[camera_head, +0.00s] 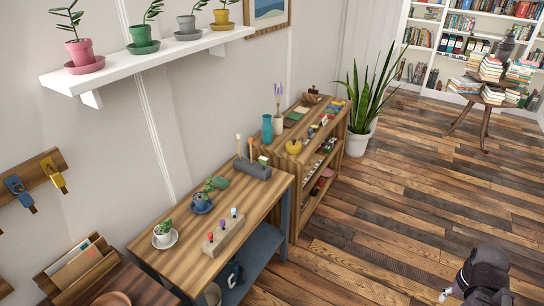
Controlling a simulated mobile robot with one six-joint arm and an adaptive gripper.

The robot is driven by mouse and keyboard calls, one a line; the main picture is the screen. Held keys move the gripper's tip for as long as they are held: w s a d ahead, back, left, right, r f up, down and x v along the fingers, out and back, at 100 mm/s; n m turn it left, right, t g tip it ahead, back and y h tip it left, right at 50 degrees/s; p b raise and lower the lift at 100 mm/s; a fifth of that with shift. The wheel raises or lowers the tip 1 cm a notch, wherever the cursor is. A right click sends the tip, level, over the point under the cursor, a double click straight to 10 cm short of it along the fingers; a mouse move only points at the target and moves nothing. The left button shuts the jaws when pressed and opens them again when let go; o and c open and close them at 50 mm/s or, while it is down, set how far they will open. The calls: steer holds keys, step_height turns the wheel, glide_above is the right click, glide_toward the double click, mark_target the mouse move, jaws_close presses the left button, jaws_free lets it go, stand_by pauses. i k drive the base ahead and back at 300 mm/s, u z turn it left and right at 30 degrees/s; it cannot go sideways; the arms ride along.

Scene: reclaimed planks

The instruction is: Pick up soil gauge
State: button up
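Nothing in the camera_head view can be told for certain as the soil gauge. On the wooden plant table (180,255), a pale block (226,240) holds three small upright pieces with red, blue and purple heads. Behind them, a grey block (253,171) holds upright wooden sticks and a small green-and-white piece. These things are too small to identify. The dark end of my arm, with my gripper (452,293), shows at the lower right above the floor, well apart from the table. Its fingers are too small and partly cut off to read.
A blue pot (202,204) and a white potted plant (164,236) stand on the table. A wooden shelf unit (335,135) adjoins it, with a teal vase (267,130) on top. A tall plant (362,110) stands beyond. The plank floor (400,190) is mostly clear.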

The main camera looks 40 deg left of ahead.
mark_target(263, 161)
steer(key=u, duration=0.25)
steer(key=i, duration=0.75)
steer(key=u, duration=0.75)
steer(key=i, duration=0.7)
steer(key=u, duration=0.4)
